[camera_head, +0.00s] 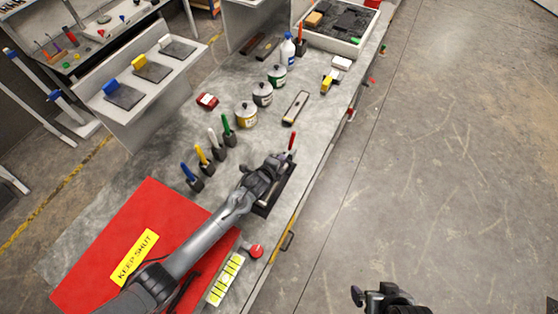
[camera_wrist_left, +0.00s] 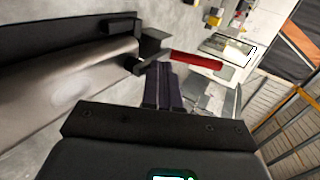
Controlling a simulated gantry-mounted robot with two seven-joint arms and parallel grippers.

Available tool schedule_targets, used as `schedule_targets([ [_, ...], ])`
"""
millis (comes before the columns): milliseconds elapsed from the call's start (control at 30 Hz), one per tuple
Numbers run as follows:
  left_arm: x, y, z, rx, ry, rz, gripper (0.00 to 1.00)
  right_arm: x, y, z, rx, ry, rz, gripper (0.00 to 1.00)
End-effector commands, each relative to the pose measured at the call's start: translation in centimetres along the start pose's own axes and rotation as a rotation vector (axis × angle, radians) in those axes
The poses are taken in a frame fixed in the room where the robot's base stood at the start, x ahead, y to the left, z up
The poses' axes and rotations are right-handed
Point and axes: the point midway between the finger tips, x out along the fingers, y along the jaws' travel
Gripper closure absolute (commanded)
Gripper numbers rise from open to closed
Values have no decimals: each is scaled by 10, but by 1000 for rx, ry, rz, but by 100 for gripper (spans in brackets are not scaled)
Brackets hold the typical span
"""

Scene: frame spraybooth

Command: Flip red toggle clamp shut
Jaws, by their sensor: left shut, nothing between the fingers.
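The red toggle clamp's handle (camera_head: 291,142) sticks up just beyond my left gripper (camera_head: 277,163) near the bench's right edge. The clamp's dark base (camera_head: 272,199) is partly hidden by my arm. In the left wrist view the red handle (camera_wrist_left: 196,61) extends to the right from a dark bracket (camera_wrist_left: 148,45). My left gripper's fingers (camera_wrist_left: 164,86) are together and empty, close beside the handle; I cannot tell whether they touch it. My right gripper (camera_head: 372,296) is at the bottom of the head view, away from the bench, its fingers unclear.
Several upright coloured handles (camera_head: 228,124) on dark bases stand left of the clamp. Cans (camera_head: 246,114), a spray bottle (camera_head: 287,50) and a tray (camera_head: 352,43) stand farther back. A red panel marked KEEP SHUT (camera_head: 149,220) and a red button (camera_head: 256,251) are nearer. Floor to the right is clear.

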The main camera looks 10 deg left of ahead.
Motion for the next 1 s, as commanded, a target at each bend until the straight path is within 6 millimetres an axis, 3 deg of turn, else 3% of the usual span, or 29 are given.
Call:
schedule_targets([
  [233,-8,-13,0,0,0,0,100,-14,2,-4,-7,0,6,0],
  [467,-25,-42,2,1,-2,-1,100,-44,3,-14,-7,0,6,0],
  [533,-32,-34,2,1,-1,0,100,-40,3,-13,-6,5,5,0],
  [1000,-103,-37,1,1,0,0,100,-36,1,-13,1,2,-1,0],
])
